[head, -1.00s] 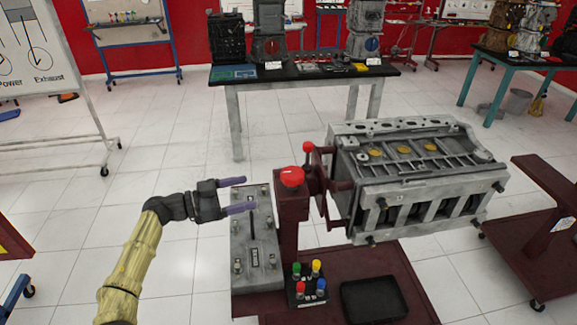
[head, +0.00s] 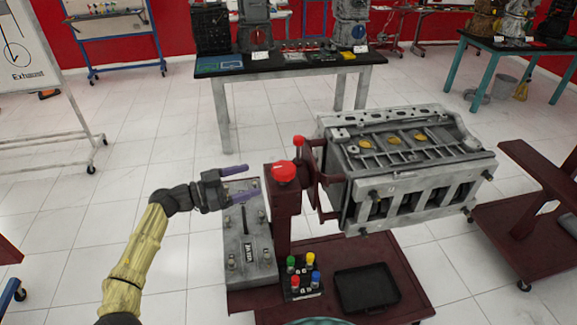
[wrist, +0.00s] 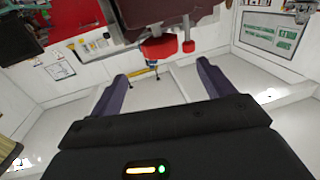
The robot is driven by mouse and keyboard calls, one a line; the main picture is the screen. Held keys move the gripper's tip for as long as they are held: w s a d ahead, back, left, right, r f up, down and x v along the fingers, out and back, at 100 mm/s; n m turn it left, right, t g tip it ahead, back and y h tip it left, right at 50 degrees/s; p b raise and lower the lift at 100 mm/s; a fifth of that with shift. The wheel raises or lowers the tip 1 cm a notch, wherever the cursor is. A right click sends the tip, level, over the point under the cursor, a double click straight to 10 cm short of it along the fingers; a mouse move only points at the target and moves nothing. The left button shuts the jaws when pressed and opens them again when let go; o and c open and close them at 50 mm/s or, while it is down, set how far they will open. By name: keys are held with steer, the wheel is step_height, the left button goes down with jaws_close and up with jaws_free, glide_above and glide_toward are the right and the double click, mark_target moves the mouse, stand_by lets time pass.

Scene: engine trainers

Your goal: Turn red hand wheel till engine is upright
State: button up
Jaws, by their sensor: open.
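The red hand wheel (head: 284,173) sits on top of the dark red post of the engine stand. A smaller red knob (head: 298,141) stands just behind it. The grey engine block (head: 405,165) is mounted on the stand's right side and looks tilted. My gripper (head: 244,184) is open and empty, just left of the hand wheel and apart from it, its purple fingers pointing right. In the wrist view, the hand wheel (wrist: 160,48) shows beyond and above the gap between the fingers, with the red knob (wrist: 189,46) to its right.
A grey cylinder head (head: 247,245) lies on the stand's base below my gripper. Coloured bottles (head: 302,278) in a black holder and a black tray (head: 367,287) sit on the base. A dark red cart (head: 530,225) stands at right.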

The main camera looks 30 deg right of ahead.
mark_target(288, 168)
steer(key=d+p, duration=0.1)
steer(key=d, duration=0.3)
steer(key=d+p, duration=0.1)
steer(key=d, duration=0.3)
steer(key=s+d+p, duration=0.1)
steer(key=d, duration=0.2)
steer(key=shift+d+r, duration=0.1)
steer(key=shift+d, duration=0.3)
steer(key=shift+d+p, duration=0.3)
steer(key=shift+d, duration=0.25)
steer(key=c, duration=1)
